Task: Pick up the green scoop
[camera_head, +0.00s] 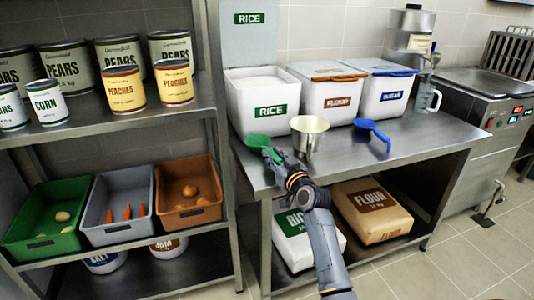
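The green scoop (256,141) lies on the steel table (410,150) near its left front, in front of the white rice bin (262,93). My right gripper (272,156) reaches up from the bottom of the view to the scoop's near right end. Its fingers overlap the scoop's handle area in the picture, and the handle is mostly hidden. I cannot tell whether the fingers touch it or how far apart they are. My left gripper is not in view.
A metal pot (309,138) stands close right of my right gripper. A blue scoop (374,133) lies farther right. A flour bin (332,94) and another white bin (385,90) line the back. A shelf with cans and tubs (150,128) is at left.

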